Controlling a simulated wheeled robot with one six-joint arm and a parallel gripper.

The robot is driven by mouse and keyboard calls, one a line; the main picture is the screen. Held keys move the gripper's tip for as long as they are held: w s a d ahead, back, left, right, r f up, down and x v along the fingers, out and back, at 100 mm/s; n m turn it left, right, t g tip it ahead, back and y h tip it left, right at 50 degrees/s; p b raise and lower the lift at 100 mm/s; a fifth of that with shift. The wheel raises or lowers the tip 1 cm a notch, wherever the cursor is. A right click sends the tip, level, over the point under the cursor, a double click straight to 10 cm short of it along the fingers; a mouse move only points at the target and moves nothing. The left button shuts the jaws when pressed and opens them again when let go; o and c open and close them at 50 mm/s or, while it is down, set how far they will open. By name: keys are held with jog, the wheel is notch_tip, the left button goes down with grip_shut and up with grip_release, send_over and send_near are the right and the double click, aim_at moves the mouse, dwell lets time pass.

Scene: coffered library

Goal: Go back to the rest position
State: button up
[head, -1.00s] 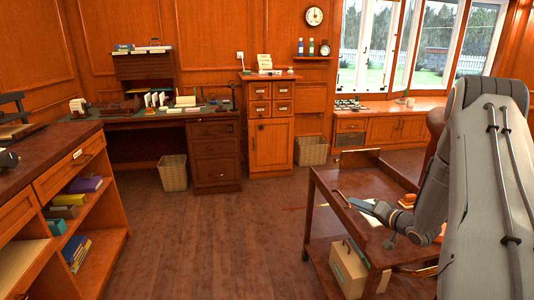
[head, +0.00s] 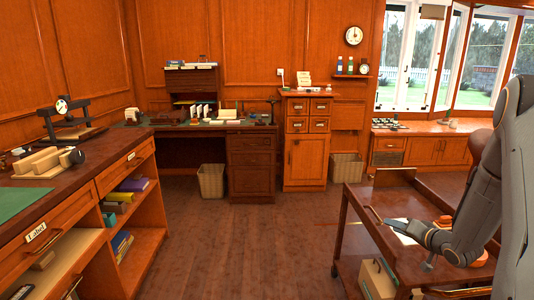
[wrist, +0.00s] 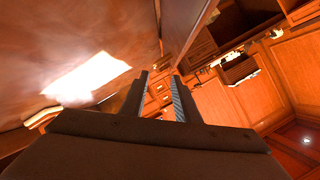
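My gripper (head: 392,226) is low over the wooden cart at the right of the head view, at the end of my grey folded arm. In the wrist view its two fingers (wrist: 160,88) stand apart with a gap between them. Nothing is held between them; distant drawers show through the gap. In the head view the fingers are small, so their exact height above the cart top is hard to tell.
The wooden cart (head: 352,235) stands under my arm, with small orange things (head: 443,221) on top and a box (head: 376,280) below. A long counter (head: 110,158) lies at left. A desk (head: 250,160) and cabinet (head: 305,165) stand behind. The floor (head: 250,250) between is clear.

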jog(key=s+a+r+g+h, duration=0.1)
jog(key=r, duration=0.1)
jog(key=s+a+r+g+h+p, duration=0.1)
jog(key=a+r, duration=0.1)
jog(key=a+r+n+g+p, duration=0.1)
jog(key=a+r, duration=0.1)
jog(key=shift+s+a+r+h, duration=0.1)
jog(key=shift+s+r+h, duration=0.1)
jog(key=shift+s+h, duration=0.2)
jog(key=s+a+r+n+g+p, duration=0.1)
jog(key=s+a+r+g, duration=0.2)
jog(key=s+a, duration=0.4)
jog(key=s+a+r+n+g+p, duration=0.2)
jog(key=s+a, duration=0.5)
jog(key=s, duration=0.9)
jog(key=s+a+r+n+g+p, duration=0.1)
jog(key=s+a+r+g, duration=0.4)
jog(key=s, duration=0.7)
jog(key=shift+s+a+r+n+p, duration=0.15)
jog(key=shift+a+r+n+p, duration=0.15)
jog(key=shift+a+r+p, duration=0.55)
jog(key=shift+a+f, duration=0.1)
jog(key=shift+f, duration=0.05)
